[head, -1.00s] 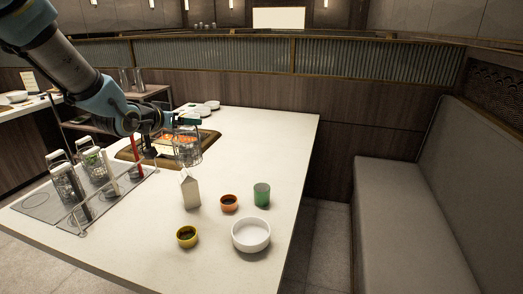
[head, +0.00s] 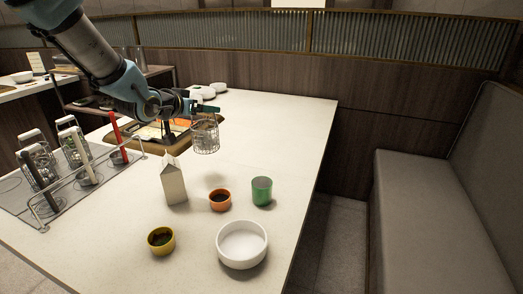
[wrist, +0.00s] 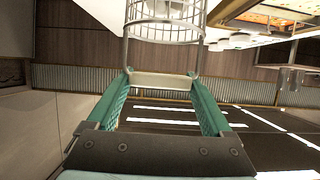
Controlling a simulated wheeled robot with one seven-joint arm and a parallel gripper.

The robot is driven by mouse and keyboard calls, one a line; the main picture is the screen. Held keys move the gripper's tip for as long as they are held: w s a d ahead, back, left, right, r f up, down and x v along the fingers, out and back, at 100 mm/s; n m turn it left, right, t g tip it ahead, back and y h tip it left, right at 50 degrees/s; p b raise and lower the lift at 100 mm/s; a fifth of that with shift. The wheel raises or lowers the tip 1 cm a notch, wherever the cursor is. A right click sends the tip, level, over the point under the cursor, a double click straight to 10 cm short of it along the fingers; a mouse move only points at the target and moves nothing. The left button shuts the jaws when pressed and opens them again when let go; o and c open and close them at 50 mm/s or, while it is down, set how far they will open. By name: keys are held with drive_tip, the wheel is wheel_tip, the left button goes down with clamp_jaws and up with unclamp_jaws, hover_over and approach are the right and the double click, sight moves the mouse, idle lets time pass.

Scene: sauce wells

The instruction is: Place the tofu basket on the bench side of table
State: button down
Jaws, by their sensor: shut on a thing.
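A wire mesh basket (head: 205,138) hangs upright above the white table (head: 285,118), over its middle part and beyond the milk carton. My gripper (head: 212,107) is shut on the basket's handle, above the cage. In the wrist view the green fingers (wrist: 160,82) close on the pale handle bar, and the cage (wrist: 165,28) shows at the top. I cannot tell what the basket contains. The grey bench (head: 425,215) runs along the right, and the table's right edge faces it.
A carton (head: 174,184), orange cup (head: 220,200), green cup (head: 262,191), yellow cup (head: 161,241) and white bowl (head: 242,245) stand on the near table. A rack with other baskets (head: 42,165) is at left. The table's far right part is clear.

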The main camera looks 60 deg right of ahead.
sight(206, 139)
drive_tip(key=shift+d+f, duration=0.1)
drive_tip(key=shift+f, duration=0.4)
wheel_tip(206, 139, down, 9)
drive_tip(key=shift+f+p, duration=0.15)
drive_tip(key=shift+p, duration=0.6)
drive_tip(key=shift+f, duration=0.2)
unclamp_jaws()
drive_tip(key=shift+r, duration=0.25)
drive_tip(key=b+v, duration=0.2)
drive_tip(key=v, duration=1)
drive_tip(key=shift+f, duration=0.15)
